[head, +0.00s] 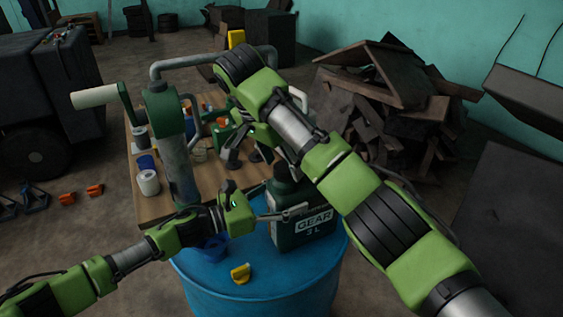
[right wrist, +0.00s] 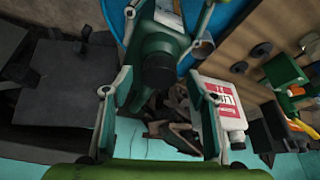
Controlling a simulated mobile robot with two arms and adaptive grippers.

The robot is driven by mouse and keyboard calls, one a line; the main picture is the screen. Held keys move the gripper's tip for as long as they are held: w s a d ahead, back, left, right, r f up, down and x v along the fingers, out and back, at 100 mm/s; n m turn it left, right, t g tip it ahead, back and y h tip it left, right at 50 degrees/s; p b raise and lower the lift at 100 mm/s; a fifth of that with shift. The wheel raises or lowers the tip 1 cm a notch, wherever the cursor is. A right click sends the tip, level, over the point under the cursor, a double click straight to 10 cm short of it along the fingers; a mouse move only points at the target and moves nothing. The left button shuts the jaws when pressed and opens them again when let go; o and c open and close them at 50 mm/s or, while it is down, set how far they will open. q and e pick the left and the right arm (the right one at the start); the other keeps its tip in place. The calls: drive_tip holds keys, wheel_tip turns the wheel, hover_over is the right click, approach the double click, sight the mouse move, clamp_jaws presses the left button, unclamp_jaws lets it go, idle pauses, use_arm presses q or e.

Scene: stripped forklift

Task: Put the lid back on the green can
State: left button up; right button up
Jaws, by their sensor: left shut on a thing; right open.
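The green can (head: 308,232), labelled GEAR 3 L, stands upright on the blue drum. In the right wrist view, its green body (right wrist: 158,40) lies under a dark round neck or cap (right wrist: 157,74); I cannot tell whether this is the bare neck or the lid. I cannot make out a separate lid. My left gripper (head: 282,214) is shut on the can's left side, near the label. My right gripper (right wrist: 155,85) is open above the can, its fingers apart on both sides of the round top; in the head view, my right arm mostly hides it.
The blue drum's top (head: 275,262) also holds a small yellow piece (head: 240,273) and a blue item (head: 213,246). Behind is a cluttered wooden table (head: 150,206) with a green pump (head: 170,125). A white bottle with a red label (right wrist: 225,115) shows beside my right fingers. Scrap wood (head: 390,90) is piled behind.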

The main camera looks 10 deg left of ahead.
drive_tip(key=shift+r, duration=2.25)
drive_tip(key=o, duration=0.6)
drive_tip(key=shift+c, duration=0.2)
drive_tip(key=shift+r, duration=0.2)
drive_tip(key=v, duration=0.7)
